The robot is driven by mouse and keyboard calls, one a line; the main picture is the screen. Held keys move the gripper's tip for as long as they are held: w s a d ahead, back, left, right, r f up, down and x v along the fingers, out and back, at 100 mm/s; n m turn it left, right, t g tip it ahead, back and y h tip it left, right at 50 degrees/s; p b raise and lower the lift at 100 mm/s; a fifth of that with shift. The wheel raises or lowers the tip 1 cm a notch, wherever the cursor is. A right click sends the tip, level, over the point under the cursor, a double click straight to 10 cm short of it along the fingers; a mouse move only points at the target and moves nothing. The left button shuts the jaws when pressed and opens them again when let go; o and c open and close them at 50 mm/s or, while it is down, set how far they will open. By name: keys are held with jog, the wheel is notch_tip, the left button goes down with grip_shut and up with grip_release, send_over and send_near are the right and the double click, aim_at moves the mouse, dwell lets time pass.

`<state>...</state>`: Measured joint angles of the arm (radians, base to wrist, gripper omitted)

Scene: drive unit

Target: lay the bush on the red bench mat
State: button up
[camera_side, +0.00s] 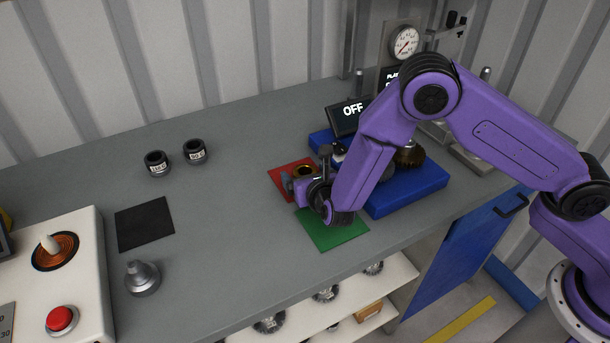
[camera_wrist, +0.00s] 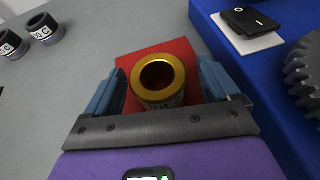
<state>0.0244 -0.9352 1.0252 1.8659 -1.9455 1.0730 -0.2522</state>
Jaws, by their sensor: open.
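The bush (camera_wrist: 160,82) is a short brass-coloured ring with a dark bore and a printed label on its side. It stands upright over the red bench mat (camera_wrist: 190,53), and seems to rest on it. My gripper (camera_wrist: 178,90) is open, with one blue-grey finger on each side of the bush and a visible gap to both. In the side view the bush (camera_side: 306,170) shows between the fingers of my gripper (camera_side: 305,176), above the red mat (camera_side: 280,180). My wrist hides part of the mat there.
A green mat (camera_side: 335,236) lies just in front, and a blue base (camera_side: 408,193) with a gear (camera_side: 410,156) stands to the right. Two black labelled cylinders (camera_side: 157,163) (camera_side: 195,151) and a black mat (camera_side: 145,226) lie left. The bench between is clear.

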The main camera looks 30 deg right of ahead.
jog(key=v, duration=1.1)
jog(key=shift+s+r, duration=0.15)
jog(key=shift+s, duration=0.15)
jog(key=s+d+r+m+g+h, duration=0.2)
jog(key=s+d+r+m+g, duration=0.15)
jog(key=d+m, duration=0.35)
jog(key=s+d+r+m+g+h, duration=0.2)
jog(key=s+d+r+m+g, duration=0.15)
jog(key=d, duration=0.45)
jog(key=s+d+r+m+g+y, duration=0.2)
jog(key=s+m, duration=0.3)
jog(key=s, duration=0.4)
jog(key=s+d+r+m+g+y, duration=0.2)
jog(key=s+d+m+g+y, duration=0.2)
jog(key=s, duration=0.6)
jog(key=shift+m+y, duration=0.4)
jog(key=shift+m, duration=0.55)
